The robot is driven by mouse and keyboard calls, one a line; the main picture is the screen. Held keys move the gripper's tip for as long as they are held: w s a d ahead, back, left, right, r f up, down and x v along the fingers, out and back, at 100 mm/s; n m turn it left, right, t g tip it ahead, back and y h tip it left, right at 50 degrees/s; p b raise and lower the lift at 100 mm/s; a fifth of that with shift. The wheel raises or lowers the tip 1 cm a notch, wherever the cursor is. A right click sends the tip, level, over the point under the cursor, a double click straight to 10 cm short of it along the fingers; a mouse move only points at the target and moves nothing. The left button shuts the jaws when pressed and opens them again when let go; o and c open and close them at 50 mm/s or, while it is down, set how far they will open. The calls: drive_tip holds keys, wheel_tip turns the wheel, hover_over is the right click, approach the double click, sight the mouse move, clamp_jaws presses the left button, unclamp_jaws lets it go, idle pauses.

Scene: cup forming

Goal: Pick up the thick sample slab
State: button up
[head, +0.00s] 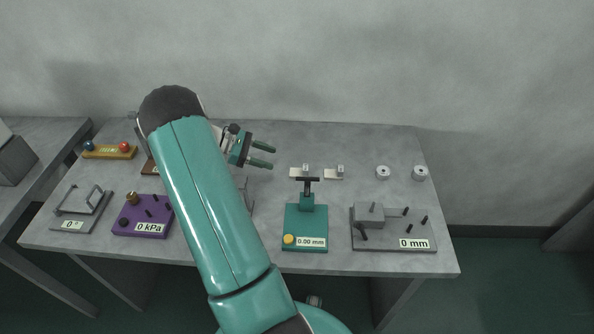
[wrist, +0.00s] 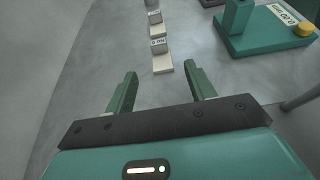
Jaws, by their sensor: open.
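Two pale slabs lie on the grey table, each with a small upright grey tag or handle. The left slab (head: 298,172) is the nearer slab in the wrist view (wrist: 163,67). The right slab (head: 334,174) lies beyond it and also shows in the wrist view (wrist: 155,31). I cannot tell which one is thicker. My gripper (head: 268,157) is open and empty, left of the left slab in the head view. In the wrist view its fingers (wrist: 160,76) are spread, with the nearer slab just ahead between their tips.
A teal gauge stand (head: 306,225) reading 0.00 mm stands in front of the slabs. A grey fixture (head: 395,238) reading 0 mm and two white cylinders (head: 383,172) (head: 420,173) are to the right. A purple 0 kPa block (head: 150,217) is left of my arm. The wall is behind.

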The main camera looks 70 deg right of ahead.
sight(305, 167)
drive_tip(key=x, duration=0.8)
drive_tip(key=shift+s+r, duration=0.1)
drive_tip(key=shift+x, duration=2.5)
drive_tip(key=shift+d, duration=0.1)
drive_tip(key=c, duration=1)
